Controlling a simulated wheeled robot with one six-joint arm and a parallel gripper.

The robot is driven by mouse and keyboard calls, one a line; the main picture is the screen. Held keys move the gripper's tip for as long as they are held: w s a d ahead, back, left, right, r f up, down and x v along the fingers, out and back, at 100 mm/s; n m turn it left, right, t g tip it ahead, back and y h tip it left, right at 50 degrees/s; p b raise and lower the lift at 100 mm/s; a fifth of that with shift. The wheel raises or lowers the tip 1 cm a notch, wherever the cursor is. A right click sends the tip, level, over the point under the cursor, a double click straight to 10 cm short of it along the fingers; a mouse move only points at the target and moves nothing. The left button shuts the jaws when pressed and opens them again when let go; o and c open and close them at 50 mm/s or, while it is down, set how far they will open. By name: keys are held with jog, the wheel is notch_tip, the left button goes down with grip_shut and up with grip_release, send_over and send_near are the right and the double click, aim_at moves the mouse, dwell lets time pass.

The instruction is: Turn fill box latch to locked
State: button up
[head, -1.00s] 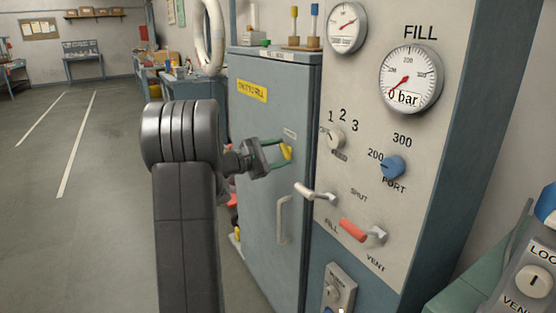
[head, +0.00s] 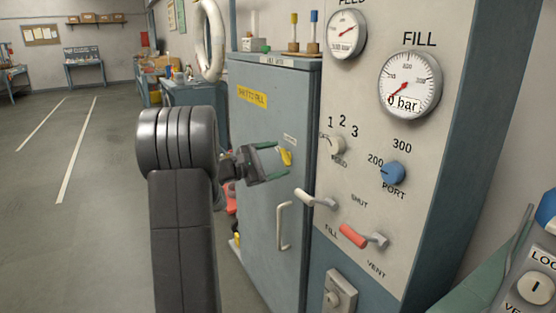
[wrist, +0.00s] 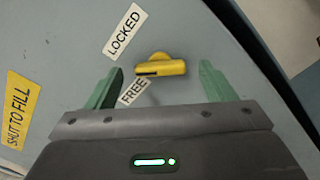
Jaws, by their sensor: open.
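The fill box (head: 262,165) is a tall grey-blue cabinet with a closed door and a pale vertical handle (head: 283,226). Its yellow latch (head: 286,157) is on the door and shows in the wrist view (wrist: 161,65), its bar lying roughly sideways in that picture. A LOCKED label (wrist: 125,32) is above left of the latch and a FREE label (wrist: 134,87) is below left, by the bar's left end. My gripper (head: 281,158) is at the door; in the wrist view its green fingers (wrist: 160,78) are apart, on either side of the latch, with nothing between them gripped.
Right of the door is a panel with a FILL gauge (head: 410,83), a blue port knob (head: 392,172), a white lever (head: 314,198) and a red lever (head: 362,237). Open floor (head: 70,220) lies left.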

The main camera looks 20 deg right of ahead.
jog(key=s+a, duration=0.1)
jog(key=a, duration=1.1)
jog(key=shift+a+p, duration=0.3)
jog(key=d, duration=0.9)
jog(key=w+d, duration=0.1)
jog(key=d, duration=0.4)
jog(key=shift+b, duration=0.35)
jog(key=shift+a, duration=0.1)
